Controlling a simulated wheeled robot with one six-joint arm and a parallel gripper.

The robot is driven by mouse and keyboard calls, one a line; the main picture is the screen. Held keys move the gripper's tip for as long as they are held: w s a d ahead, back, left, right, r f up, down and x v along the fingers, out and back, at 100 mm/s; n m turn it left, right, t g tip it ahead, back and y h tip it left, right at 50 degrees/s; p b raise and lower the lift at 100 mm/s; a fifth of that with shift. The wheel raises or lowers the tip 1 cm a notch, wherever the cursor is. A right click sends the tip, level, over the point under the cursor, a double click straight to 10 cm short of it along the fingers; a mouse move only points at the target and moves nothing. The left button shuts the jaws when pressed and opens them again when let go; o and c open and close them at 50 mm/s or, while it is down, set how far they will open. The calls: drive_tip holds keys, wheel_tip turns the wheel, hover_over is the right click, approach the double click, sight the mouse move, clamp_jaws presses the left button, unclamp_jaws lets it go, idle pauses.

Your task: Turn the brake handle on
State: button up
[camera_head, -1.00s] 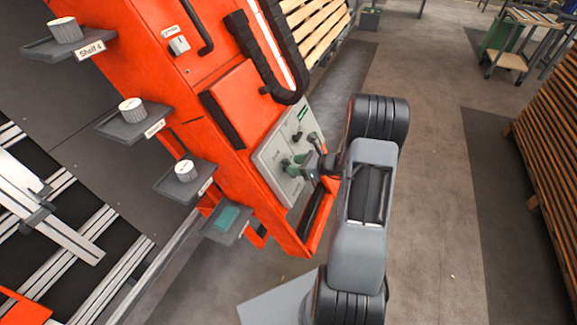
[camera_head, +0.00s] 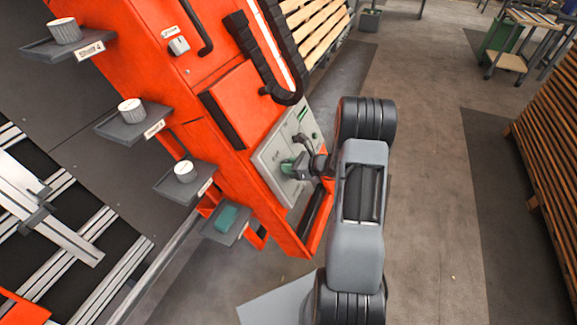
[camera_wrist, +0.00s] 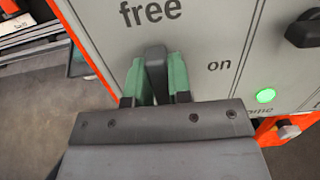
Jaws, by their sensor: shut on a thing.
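The brake handle (camera_wrist: 155,66) is a dark grey lever on a light grey control panel (camera_wrist: 213,25). In the wrist view it stands nearly upright under the printed word "free". The word "on" is to its right. My gripper (camera_wrist: 156,82) has green finger pads on both sides of the handle and is shut on it. The handle's lower part is hidden behind the gripper body. In the head view my gripper (camera_head: 294,168) is at the panel (camera_head: 268,158), and the handle is hard to make out.
A lit green lamp (camera_wrist: 265,95) and a dark knob (camera_wrist: 303,30) are on the panel to the right. The orange cabinet (camera_head: 225,120) carries the panel. Small grey shelves (camera_head: 135,122) stick out on its left. Open floor (camera_head: 430,170) lies right of my arm.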

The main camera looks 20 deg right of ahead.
clamp_jaws()
drive_tip(key=shift+f, duration=0.1)
drive_tip(key=n+b, duration=0.2)
drive_tip(key=b, duration=0.1)
drive_tip(key=n+b, duration=0.1)
drive_tip(key=b, duration=0.1)
drive_tip(key=shift+s+a+f+n, duration=0.2)
drive_tip(key=shift+f+n, duration=0.05)
drive_tip(key=shift+n, duration=0.15)
drive_tip(key=n+b, duration=0.5)
drive_tip(key=b, duration=0.2)
drive_tip(key=shift+s+a+f+n+g, duration=0.2)
drive_tip(key=shift+s+f+n+g, duration=0.05)
drive_tip(key=shift+s+n+g, duration=0.15)
drive_tip(key=n+b, duration=0.4)
drive_tip(key=b, duration=0.1)
drive_tip(key=n+b, duration=0.2)
drive_tip(key=shift+s+f+g+b, duration=0.25)
drive_tip(key=shift+f+g+b, duration=0.05)
drive_tip(key=shift+f+g, duration=0.1)
drive_tip(key=n+b, duration=0.2)
drive_tip(key=b, duration=0.1)
drive_tip(key=shift+s+n, duration=0.1)
drive_tip(key=shift+n, duration=0.3)
drive_tip(key=shift+r, duration=0.1)
drive_tip(key=o, duration=0.6)
unclamp_jaws()
